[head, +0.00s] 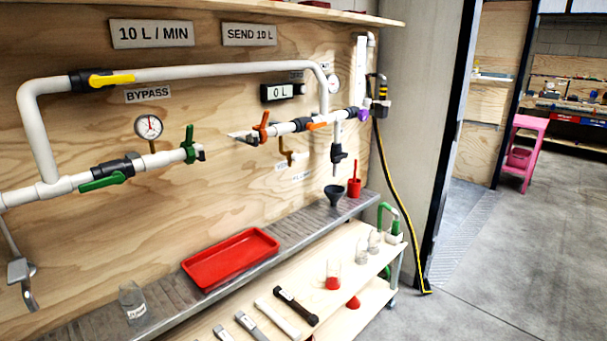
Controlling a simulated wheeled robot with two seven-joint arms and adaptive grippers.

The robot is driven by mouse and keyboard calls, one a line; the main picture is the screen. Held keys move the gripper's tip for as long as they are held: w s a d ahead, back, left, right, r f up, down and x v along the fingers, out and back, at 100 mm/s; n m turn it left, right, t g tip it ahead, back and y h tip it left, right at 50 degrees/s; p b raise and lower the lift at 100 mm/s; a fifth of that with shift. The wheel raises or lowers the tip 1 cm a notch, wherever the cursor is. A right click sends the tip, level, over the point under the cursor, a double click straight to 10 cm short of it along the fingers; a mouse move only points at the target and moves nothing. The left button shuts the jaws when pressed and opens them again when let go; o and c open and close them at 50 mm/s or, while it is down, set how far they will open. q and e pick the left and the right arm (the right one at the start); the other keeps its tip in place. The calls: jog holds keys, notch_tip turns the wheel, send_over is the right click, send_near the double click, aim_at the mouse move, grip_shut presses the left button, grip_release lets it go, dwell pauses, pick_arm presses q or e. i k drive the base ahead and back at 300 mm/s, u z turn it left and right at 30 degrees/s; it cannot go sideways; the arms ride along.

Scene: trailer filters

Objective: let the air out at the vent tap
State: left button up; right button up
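No label I can read marks the vent tap. A small brass-coloured tap (286,151) hangs under the pipe run, with small labels below it too blurred to read. A black tap (338,154) hangs on a short drop pipe to its right, above a dark funnel (335,194). I cannot tell which one is the vent tap. Green-handled valves (104,181) (189,144) and an orange-handled valve (263,127) sit on the lower line, with a gap between the second green valve and the orange one.
The yellow-handled bypass valve (110,79) is above. A gauge (148,127) and a display reading 0 L (281,92) are on the wall. A red tray (231,258) and a clear beaker (132,300) stand on the metal ledge. Floor at right is clear.

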aim_at(295, 157)
jog(key=z, duration=0.85)
jog(key=i, duration=0.95)
jog(key=u, duration=0.4)
jog(key=i, duration=0.6)
jog(key=u, duration=0.7)
